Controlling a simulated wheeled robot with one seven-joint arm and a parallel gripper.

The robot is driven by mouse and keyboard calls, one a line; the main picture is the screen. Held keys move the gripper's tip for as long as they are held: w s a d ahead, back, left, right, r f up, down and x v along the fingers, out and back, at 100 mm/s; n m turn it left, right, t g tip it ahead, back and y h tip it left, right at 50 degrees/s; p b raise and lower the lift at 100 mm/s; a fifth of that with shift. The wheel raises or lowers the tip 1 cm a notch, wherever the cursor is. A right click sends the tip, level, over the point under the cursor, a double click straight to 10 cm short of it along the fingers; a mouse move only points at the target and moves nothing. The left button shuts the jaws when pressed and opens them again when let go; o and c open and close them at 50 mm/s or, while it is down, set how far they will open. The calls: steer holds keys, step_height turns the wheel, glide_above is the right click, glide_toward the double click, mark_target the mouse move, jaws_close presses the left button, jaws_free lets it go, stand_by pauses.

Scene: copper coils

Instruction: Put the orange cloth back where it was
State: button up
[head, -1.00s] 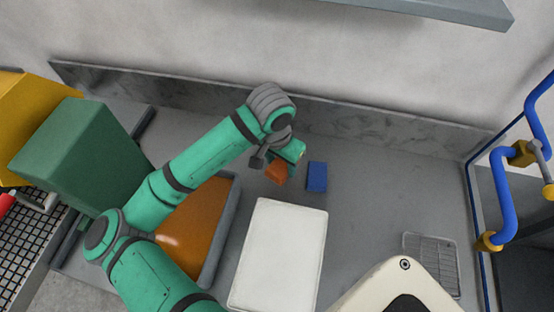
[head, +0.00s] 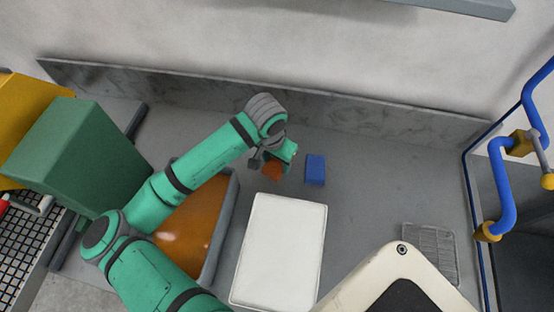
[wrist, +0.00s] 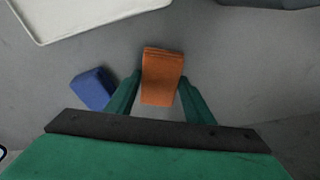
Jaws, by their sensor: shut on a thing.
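The orange cloth (wrist: 161,76) is a small, folded, block-like piece. It sits between the two green fingers of my gripper (wrist: 160,90) in the wrist view, and the gripper is shut on it. In the head view the cloth (head: 272,170) shows under my gripper (head: 276,162), partly hidden by the fingers. It is over the grey counter, left of a blue block-shaped cloth or sponge (head: 315,169) and apart from it. I cannot tell whether the orange cloth touches the counter.
A white tray (head: 280,245) lies in front of the gripper. A grey-rimmed basin with orange-brown contents (head: 196,228) is at the left, under my arm. A wire rack (head: 430,250) lies at the right. The counter right of the blue piece (head: 380,190) is clear.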

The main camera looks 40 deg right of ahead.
mark_target(274, 168)
steer(key=o, duration=1)
steer(key=shift+s+d, duration=0.1)
steer(key=r, duration=0.4)
steer(key=a+r, duration=0.1)
steer(key=r, duration=0.7)
steer(key=shift+s+a, duration=0.2)
steer(key=shift+a, duration=0.15)
